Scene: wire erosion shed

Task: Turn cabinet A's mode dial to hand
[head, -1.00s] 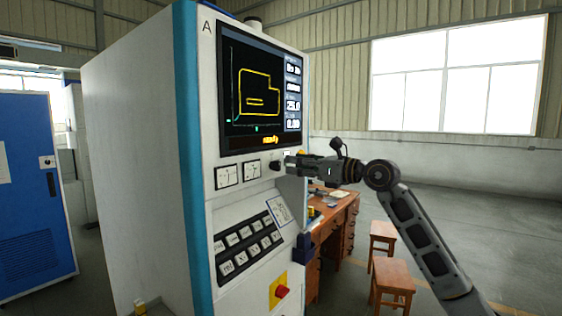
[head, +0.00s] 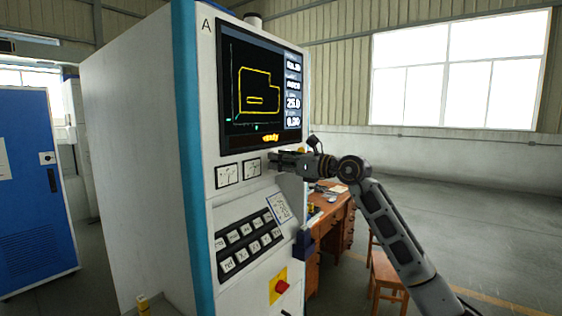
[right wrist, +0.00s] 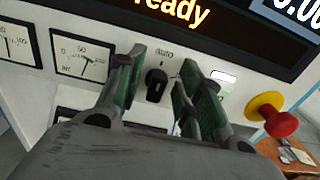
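Cabinet A (head: 140,150) is a tall pale machine cabinet with a teal edge strip and an "A" at its top. In the right wrist view its mode dial (right wrist: 156,84) is a black knob standing roughly upright, with "auto" printed above it. A hand label is not readable; the right finger covers the panel there. My right gripper (right wrist: 163,60) is open, with one green-padded finger on each side of the dial; I cannot tell whether they touch it. In the head view the right gripper (head: 273,161) is at the panel below the screen and hides the dial. My left gripper is not in view.
A screen (head: 258,88) is above the dial, and two gauges (head: 240,171) are to its left. A red mushroom button (right wrist: 281,124) on a yellow base is close on the right. Sloped keys (head: 248,243) and a red knob (head: 281,286) are lower. A wooden desk (head: 335,225) stands behind.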

